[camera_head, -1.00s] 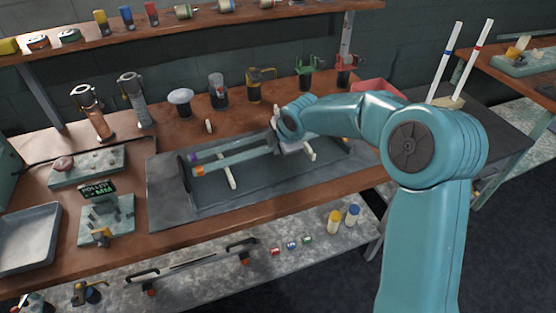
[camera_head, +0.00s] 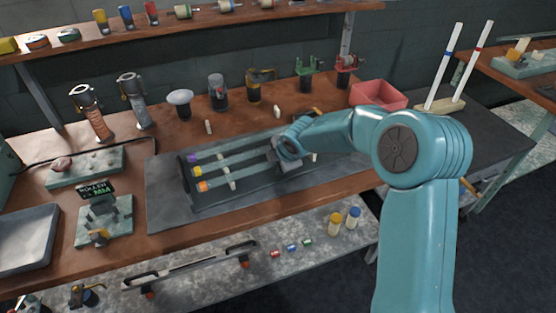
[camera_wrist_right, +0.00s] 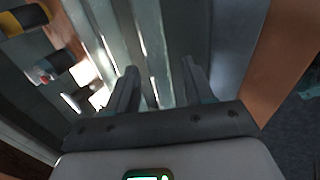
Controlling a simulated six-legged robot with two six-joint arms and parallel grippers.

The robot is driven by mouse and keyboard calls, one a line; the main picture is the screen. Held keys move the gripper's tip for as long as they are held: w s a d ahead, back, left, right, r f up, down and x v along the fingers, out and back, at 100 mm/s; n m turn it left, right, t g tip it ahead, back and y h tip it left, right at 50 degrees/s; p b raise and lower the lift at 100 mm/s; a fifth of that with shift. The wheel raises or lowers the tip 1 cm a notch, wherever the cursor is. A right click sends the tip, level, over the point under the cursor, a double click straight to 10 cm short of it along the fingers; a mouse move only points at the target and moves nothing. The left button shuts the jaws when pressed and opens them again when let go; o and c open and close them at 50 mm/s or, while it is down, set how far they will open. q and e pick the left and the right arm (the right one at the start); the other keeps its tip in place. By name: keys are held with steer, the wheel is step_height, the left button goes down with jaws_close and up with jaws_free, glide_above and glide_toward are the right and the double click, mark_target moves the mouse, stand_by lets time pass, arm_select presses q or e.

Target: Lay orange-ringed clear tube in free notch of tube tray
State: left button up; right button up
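The orange-ringed clear tube (camera_head: 212,184) lies along the front side of the dark tube tray (camera_head: 213,204). Its orange ring is at the left end. The yellow-ringed tube (camera_head: 215,167) and purple-ringed tube (camera_head: 215,154) lie behind it, roughly parallel, over the tray's pale crossbar. My right gripper (camera_head: 281,158) is low over the tray's right part, near the tubes' right ends, which it hides. In the right wrist view its two fingers (camera_wrist_right: 158,72) stand apart, with glassy strips beneath and between them. Whether the orange-ringed tube is fully seated is unclear. My left gripper is not in view.
Burners and cups stand along the bench back, including a white-topped one (camera_head: 180,99). A red bin (camera_head: 379,95) and a rack of two white rods (camera_head: 446,104) stand at the right. A grey pan (camera_head: 26,240) lies at the left.

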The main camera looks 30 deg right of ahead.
steer(key=shift+s+r, duration=0.15)
steer(key=shift+r, duration=0.35)
steer(key=v, duration=1.1)
steer(key=shift+r+p, duration=0.15)
steer(key=shift+p, duration=0.25)
steer(key=shift+s, duration=0.2)
